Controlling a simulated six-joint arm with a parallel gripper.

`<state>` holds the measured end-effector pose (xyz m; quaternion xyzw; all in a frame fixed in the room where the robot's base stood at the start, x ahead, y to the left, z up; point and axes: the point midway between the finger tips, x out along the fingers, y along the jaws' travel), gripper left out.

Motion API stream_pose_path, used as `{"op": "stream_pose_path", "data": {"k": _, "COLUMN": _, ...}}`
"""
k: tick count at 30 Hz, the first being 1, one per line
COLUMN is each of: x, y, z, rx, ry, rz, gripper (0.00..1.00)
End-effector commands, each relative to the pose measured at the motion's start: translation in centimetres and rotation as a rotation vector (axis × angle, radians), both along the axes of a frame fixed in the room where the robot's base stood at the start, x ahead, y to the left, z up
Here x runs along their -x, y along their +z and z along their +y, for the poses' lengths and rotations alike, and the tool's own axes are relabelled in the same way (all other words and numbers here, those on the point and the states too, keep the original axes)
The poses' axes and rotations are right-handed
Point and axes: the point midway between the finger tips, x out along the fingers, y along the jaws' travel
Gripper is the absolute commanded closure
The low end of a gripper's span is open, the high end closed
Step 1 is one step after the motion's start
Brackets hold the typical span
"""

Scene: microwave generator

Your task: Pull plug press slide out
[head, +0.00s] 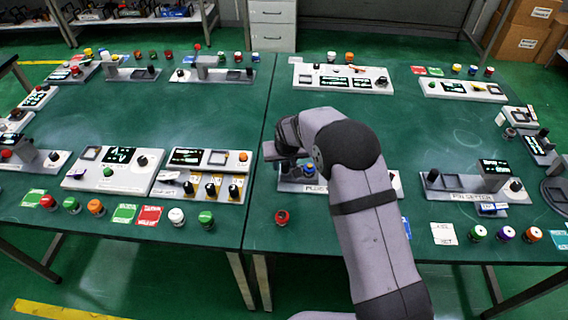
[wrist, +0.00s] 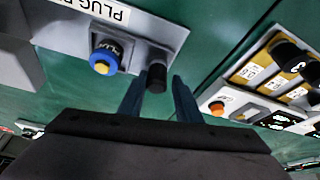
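The plug press panel (head: 312,188) is a light grey plate on the right table, mostly hidden behind my arm in the head view. Its label (wrist: 92,10), reading "PLUG P…", appears upside down in the wrist view. A blue plug (wrist: 105,52) with a yellow centre sits on the plate; it also shows in the head view (head: 309,170). A black knob (wrist: 157,72) stands at the plate's edge. My gripper (wrist: 158,92) is open, its two dark fingers on either side of the knob with gaps visible. I cannot tell whether it touches.
A panel with several black knobs (head: 210,188) lies left of the table seam. The pin setter panel (head: 465,188) is on the right. A red-topped plug (head: 282,217) stands near the front edge. Bare green tabletop (head: 245,110) lies behind my gripper.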

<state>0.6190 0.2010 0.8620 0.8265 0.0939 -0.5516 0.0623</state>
Motion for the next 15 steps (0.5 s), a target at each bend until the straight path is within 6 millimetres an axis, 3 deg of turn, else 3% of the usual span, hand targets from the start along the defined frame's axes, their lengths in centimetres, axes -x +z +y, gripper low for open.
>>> {"op": "stream_pose_path", "data": {"k": 7, "x": 0.3, "y": 1.0, "z": -0.1, "rx": 0.0, "ry": 0.0, "rz": -0.002, "gripper": 0.69}}
{"op": "stream_pose_path", "data": {"k": 15, "x": 1.5, "y": 3.9, "z": -0.3, "rx": -0.002, "ry": -0.001, "rz": -0.003, "gripper": 0.69}}
